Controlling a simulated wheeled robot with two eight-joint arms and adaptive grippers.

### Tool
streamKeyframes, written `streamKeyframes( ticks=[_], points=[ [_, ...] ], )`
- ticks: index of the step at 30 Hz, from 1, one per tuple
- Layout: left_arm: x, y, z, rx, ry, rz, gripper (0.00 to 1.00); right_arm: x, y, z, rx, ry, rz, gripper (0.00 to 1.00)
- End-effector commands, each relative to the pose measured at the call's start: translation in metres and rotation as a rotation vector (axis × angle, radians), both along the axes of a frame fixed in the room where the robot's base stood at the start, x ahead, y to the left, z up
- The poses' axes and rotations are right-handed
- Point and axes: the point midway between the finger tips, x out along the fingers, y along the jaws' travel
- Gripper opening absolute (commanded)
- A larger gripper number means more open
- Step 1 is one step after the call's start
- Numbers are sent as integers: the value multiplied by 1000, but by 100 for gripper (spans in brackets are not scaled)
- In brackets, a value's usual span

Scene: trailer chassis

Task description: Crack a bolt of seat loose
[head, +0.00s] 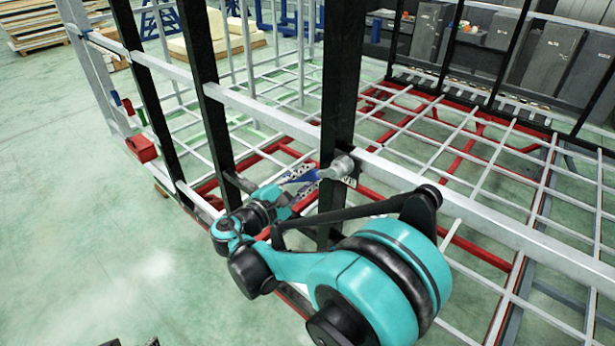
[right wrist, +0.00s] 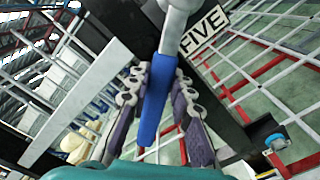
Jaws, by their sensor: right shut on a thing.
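My right gripper (head: 303,182) is shut on the blue handle of a wrench-like tool (head: 301,177). In the right wrist view the handle (right wrist: 155,100) lies between the two pads of my right gripper (right wrist: 158,110). The tool's grey round head is up against a black post (head: 337,100), beside a white label reading "FIVE" (right wrist: 205,32). Any bolt under the tool head is hidden, and I cannot tell whether the head sits on one. Small dark tips at the bottom edge of the head view may be my left gripper (head: 130,342); its state is unclear.
Another black post (head: 217,130) stands to the left. A red box (head: 142,148) hangs at the far left. The red and grey chassis grid (head: 450,150) fills the right. Green floor (head: 90,240) is clear at left.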

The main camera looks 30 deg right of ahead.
Motion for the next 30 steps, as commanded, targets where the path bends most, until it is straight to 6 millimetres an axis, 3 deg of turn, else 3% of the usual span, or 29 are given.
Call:
streamKeyframes(
  ticks=[30],
  points=[
    [0,0,-21,0,0,0,40,-13,-6,-17,-93,221,0,0]
  ],
)
